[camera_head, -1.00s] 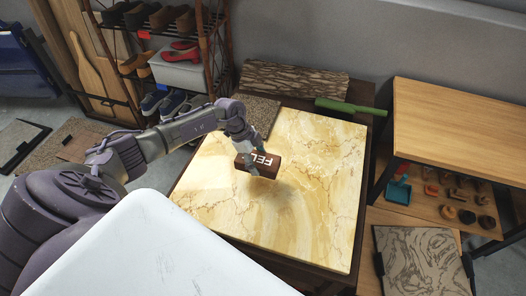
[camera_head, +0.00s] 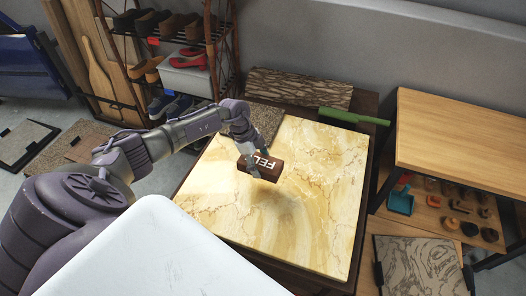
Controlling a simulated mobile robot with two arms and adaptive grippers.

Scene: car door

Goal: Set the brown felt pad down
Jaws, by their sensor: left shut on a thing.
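The brown felt pad (camera_head: 266,170) is a small dark brown block with white letters on its side, partly covered by my fingers. My left gripper (camera_head: 256,158) comes in from the left and is shut on it. The pad is over the yellow marble slab (camera_head: 310,210), left of its middle, slightly tilted. A soft shadow lies on the slab below and right of it, so it seems to hang a little above the surface. My right gripper is not in view.
A green bar-like tool (camera_head: 352,117) lies at the slab's far right corner. A bark-patterned panel (camera_head: 298,88) and a speckled panel (camera_head: 262,122) lie at the back. A wooden table (camera_head: 460,130) stands right. A shoe rack (camera_head: 222,45) stands back left. Most of the slab is clear.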

